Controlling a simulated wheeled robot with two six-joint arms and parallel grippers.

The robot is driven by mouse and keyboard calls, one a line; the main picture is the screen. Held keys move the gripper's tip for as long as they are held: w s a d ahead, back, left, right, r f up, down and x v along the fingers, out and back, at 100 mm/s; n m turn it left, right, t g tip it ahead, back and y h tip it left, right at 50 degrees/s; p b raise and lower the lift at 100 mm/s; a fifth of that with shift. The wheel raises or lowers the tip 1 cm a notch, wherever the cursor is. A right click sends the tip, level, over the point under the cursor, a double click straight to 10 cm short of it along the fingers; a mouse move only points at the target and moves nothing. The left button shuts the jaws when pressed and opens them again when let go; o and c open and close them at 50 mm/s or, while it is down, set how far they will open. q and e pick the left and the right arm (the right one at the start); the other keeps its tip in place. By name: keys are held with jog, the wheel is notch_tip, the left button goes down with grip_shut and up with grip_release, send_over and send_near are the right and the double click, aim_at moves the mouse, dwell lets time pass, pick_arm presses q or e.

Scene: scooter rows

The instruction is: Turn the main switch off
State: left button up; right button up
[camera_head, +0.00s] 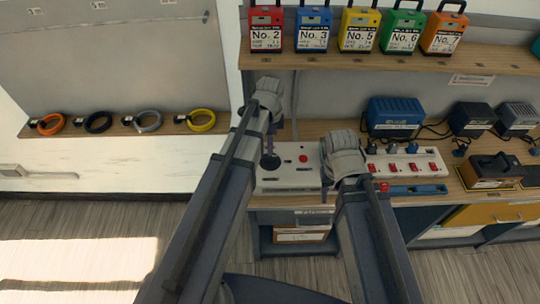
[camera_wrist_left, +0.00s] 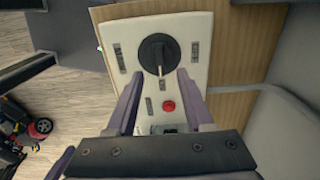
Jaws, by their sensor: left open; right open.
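The main switch is a round black rotary knob (camera_head: 270,163) on a white panel (camera_head: 290,181). In the left wrist view the knob (camera_wrist_left: 150,50) carries a pale pointer bar, which runs roughly up and down the picture. A red button (camera_head: 304,158) is on the same panel; it also shows in the left wrist view (camera_wrist_left: 168,106). My left gripper (camera_wrist_left: 160,77) is open over the panel, its purple fingertips to either side of the knob's lower edge. Whether they touch it I cannot tell. My right gripper (camera_head: 328,180) is open and empty at the panel's right side.
A white power strip (camera_head: 405,168) with red switches lies right of the panel. Chargers (camera_head: 394,117) stand behind it. Numbered battery packs (camera_head: 313,28) line the shelf above. Coiled cables (camera_head: 148,121) lie on a ledge at left. The floor at lower left is clear.

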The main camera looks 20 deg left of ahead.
aim_at(270, 158)
pick_arm(q)
notch_tip(270, 158, down, 6)
jog(key=b, duration=0.5)
jog(key=shift+f+b, duration=0.2)
jog(key=shift+b, duration=0.15)
grip_shut()
